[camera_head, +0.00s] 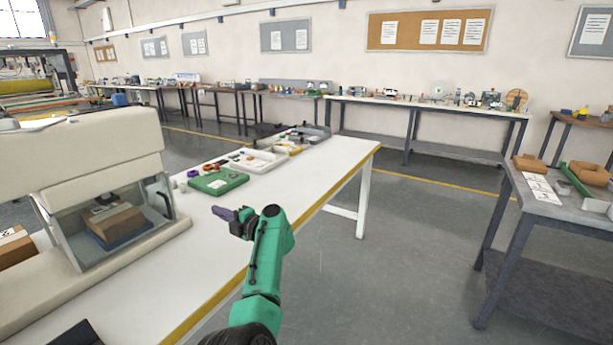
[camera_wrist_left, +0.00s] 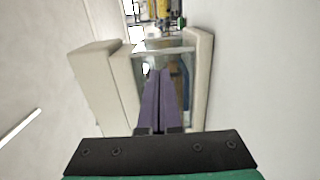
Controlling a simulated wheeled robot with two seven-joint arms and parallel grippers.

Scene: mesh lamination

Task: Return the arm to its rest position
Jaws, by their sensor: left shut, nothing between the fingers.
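My left gripper (camera_head: 218,211) is at the end of my green arm, above the white table (camera_head: 330,160) near its front edge. Its purple fingers point left, towards the cream machine. In the left wrist view the two fingers (camera_wrist_left: 158,75) lie together with nothing between them. The left gripper is shut and empty. My right arm and gripper do not show in either view.
A cream machine (camera_head: 85,150) with a clear-sided opening stands at the left of the table, with a brown box (camera_head: 113,222) inside. A green tray (camera_head: 218,181) and a white tray (camera_head: 258,161) lie farther back. The floor to the right is clear up to a grey side table (camera_head: 540,195).

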